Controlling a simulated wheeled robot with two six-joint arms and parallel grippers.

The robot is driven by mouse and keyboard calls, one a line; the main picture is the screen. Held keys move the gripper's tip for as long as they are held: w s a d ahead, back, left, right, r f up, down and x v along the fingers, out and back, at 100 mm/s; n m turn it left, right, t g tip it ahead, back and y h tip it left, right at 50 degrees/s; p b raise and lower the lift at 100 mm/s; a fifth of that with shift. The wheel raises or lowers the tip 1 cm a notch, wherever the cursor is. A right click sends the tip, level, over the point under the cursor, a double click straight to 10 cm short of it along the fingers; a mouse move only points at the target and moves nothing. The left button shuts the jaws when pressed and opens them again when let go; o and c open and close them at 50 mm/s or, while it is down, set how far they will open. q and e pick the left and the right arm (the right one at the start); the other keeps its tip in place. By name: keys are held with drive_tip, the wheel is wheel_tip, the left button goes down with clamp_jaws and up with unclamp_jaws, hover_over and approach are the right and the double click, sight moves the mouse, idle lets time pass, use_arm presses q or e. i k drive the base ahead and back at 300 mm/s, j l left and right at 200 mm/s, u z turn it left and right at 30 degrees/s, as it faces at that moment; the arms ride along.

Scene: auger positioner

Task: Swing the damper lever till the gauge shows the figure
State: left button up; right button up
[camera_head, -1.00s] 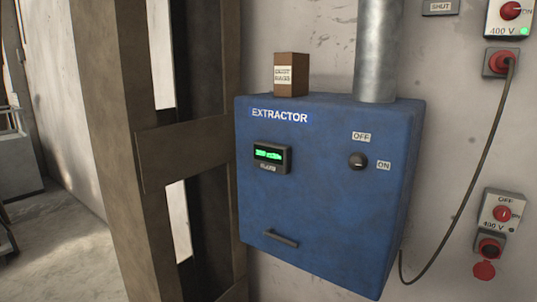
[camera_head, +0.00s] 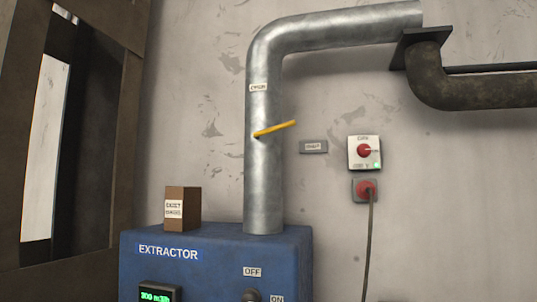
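A yellow damper lever (camera_head: 277,129) sticks out from the upright metal duct (camera_head: 263,185) and points right, tilted slightly up. The gauge (camera_head: 158,293) is a dark display with green digits on the front of the blue extractor box (camera_head: 210,255). It is cut by the bottom edge; the digits seem to read about 300 m3/h. Neither gripper is in view.
A brown dust bags box (camera_head: 182,207) stands on the extractor. A small grey sign (camera_head: 313,147) is on the wall right of the lever. A red-knobbed switch (camera_head: 364,151) and a plug with a hanging cable (camera_head: 366,189) are further right. A brown steel column (camera_head: 105,120) stands at left.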

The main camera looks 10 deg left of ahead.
sight(256, 135)
drive_tip(key=i+l+u, duration=0.15)
drive_tip(key=i, duration=0.3)
drive_tip(key=i+l+u, duration=0.15)
drive_tip(key=i, duration=0.3)
drive_tip(key=l, duration=0.1)
